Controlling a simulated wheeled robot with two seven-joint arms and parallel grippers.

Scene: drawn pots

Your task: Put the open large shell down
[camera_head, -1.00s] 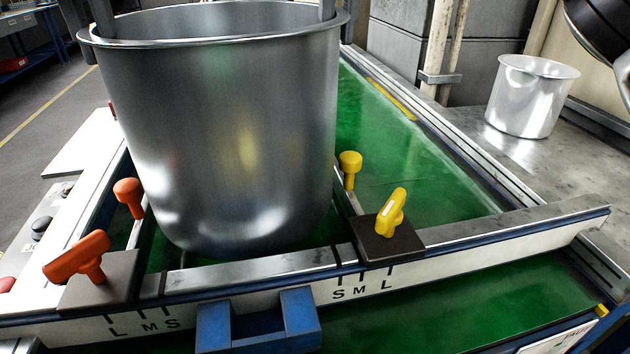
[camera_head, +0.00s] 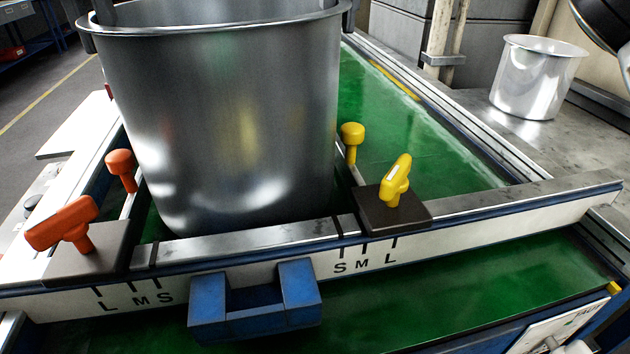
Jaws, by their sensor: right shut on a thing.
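The open large shell, a tall grey metal pot (camera_head: 235,130), stands upright, open at the top, between the orange and yellow stops of the green-floored bench (camera_head: 410,145). The front rail (camera_head: 285,237) hides its lower edge, so I cannot tell whether it touches the floor. My right gripper (camera_head: 342,8) is shut on the shell's right rim and is mostly cut off by the top of the picture. A grey bar at the left rim (camera_head: 106,12) may be part of my left gripper, but its jaws do not show.
Orange knobs (camera_head: 62,223) stand left of the shell and yellow knobs (camera_head: 396,180) right of it. Blue brackets (camera_head: 254,300) stick out in front. A smaller metal pot (camera_head: 536,78) stands on the grey table at upper right. Green floor right of the shell is clear.

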